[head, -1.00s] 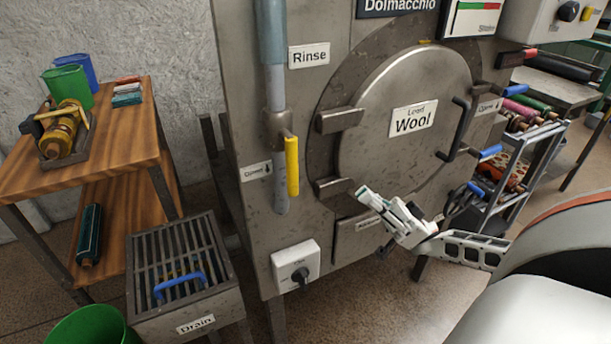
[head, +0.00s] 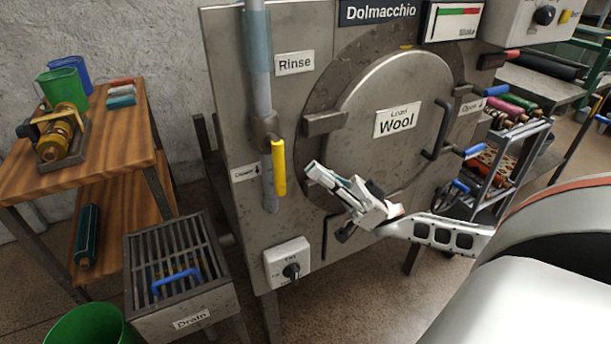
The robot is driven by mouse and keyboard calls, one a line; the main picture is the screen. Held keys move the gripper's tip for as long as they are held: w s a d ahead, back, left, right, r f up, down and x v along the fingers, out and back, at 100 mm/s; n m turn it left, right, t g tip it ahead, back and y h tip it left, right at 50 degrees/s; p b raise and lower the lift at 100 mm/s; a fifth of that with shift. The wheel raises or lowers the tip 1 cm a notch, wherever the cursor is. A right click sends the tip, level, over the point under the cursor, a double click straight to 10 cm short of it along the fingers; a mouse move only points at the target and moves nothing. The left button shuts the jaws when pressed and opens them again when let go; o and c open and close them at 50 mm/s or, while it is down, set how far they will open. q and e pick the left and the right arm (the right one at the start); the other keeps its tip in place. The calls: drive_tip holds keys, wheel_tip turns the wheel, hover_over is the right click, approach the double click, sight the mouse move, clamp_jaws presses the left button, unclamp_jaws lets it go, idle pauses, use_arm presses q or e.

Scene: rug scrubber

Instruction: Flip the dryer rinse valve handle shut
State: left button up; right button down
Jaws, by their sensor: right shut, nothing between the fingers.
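The rinse valve handle (head: 279,168) is a yellow lever on the grey vertical pipe (head: 262,90) at the left of the dryer front. It hangs straight down, alongside the pipe. A "Rinse" label (head: 294,63) is above it, and a label with a down arrow (head: 245,173) is to its left. My right gripper (head: 311,174) is shut and empty. Its fingertips point left toward the handle and appear a short way to its right, apart from it in the picture. It is in front of the lower part of the round door. My left gripper is not in view.
The round door (head: 440,85) has a dark handle (head: 436,130) and hinge blocks near my right gripper. A switch box (head: 287,264) is below the valve. A drain grate (head: 170,245) and a wooden table (head: 110,150) stand at the left.

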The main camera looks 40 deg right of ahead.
sight(276, 164)
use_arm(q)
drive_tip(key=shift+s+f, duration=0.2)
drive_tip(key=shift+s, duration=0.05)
use_arm(e)
drive_tip(key=shift+w+a+f, duration=0.1)
drive_tip(key=shift+w+a, duration=0.25)
drive_tip(key=shift+a, duration=0.45)
drive_tip(key=shift+w+a+f, duration=0.1)
drive_tip(key=shift+w+a, duration=0.25)
drive_tip(key=shift+a, duration=0.45)
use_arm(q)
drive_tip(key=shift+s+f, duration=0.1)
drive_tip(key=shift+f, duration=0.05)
use_arm(e)
drive_tip(key=shift+f, duration=0.1)
